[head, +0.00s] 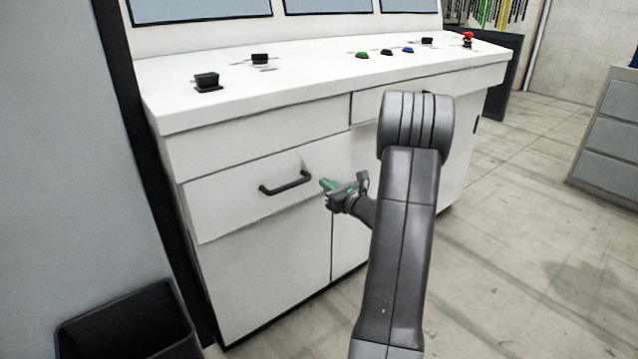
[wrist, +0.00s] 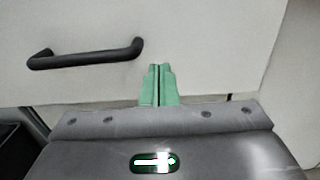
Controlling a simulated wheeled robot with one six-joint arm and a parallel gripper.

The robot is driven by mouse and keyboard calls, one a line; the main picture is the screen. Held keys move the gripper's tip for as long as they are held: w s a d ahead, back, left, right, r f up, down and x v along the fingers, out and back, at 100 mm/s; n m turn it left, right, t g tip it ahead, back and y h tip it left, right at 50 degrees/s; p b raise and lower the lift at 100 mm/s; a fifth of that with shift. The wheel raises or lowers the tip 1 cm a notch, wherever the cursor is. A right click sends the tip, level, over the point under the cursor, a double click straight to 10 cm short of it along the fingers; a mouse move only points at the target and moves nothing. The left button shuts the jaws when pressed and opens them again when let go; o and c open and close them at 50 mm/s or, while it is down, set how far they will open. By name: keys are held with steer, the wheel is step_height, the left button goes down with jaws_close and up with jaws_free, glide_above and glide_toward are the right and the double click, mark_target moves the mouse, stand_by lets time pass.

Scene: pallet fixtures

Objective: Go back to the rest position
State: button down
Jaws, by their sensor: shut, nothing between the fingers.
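My gripper (head: 326,184) has green fingers and sits in front of the white console's drawer, just right of its black handle (head: 286,183). In the wrist view the green fingertips (wrist: 158,70) are together with nothing between them. The black handle (wrist: 86,54) lies to their left, apart from them. The drawer front (head: 225,205) appears to stand slightly out from the cabinet. My arm hides part of the console's right side.
The white console (head: 300,85) carries black, green, blue and red controls on top. A black bin (head: 130,325) stands at the lower left. A grey drawer cabinet (head: 610,135) stands at the right. The floor (head: 540,240) between is clear.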

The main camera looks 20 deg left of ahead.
mark_target(311, 173)
steer(key=v, duration=0.8)
steer(key=shift+d+p, duration=0.3)
steer(key=shift+d, duration=0.05)
steer(key=shift+a+f, duration=0.1)
steer(key=x, duration=1.4)
